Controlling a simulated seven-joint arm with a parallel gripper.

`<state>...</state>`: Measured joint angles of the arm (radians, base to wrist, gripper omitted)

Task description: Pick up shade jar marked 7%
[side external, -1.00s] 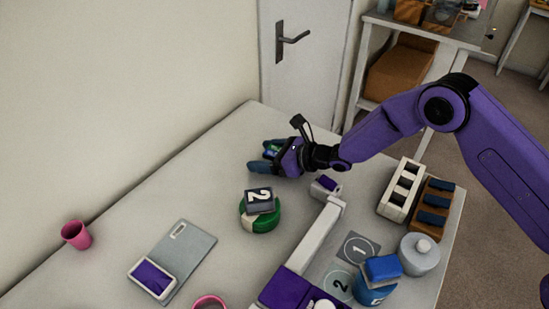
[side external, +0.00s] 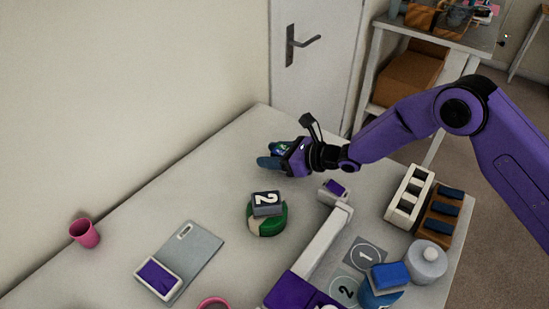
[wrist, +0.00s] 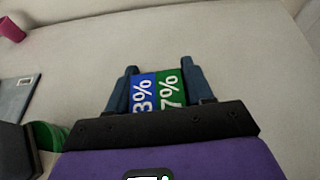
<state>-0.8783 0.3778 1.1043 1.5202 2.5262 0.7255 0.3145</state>
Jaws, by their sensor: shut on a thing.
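My gripper (side external: 272,155) is low over the far part of the table, its fingers pointing left in the side view. In the wrist view my gripper (wrist: 160,85) is shut with two coloured faces side by side between its fingers. The blue face marked 3% (wrist: 143,92) is by the left finger, and the green face marked 7% (wrist: 171,90) is by the right finger. They touch along one edge. Their lower parts are hidden by the gripper body. In the side view only a small patch of green and blue shows between the fingers. I cannot tell whether they are lifted.
A green round container (side external: 268,222) with a dark block marked 2 (side external: 267,203) on top stands nearby. A white rack (side external: 409,196), a brown rack (side external: 438,218), a grey jar (side external: 427,264), a scale (side external: 185,258) and a pink cup (side external: 84,233) are around. The table beyond the fingers is clear.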

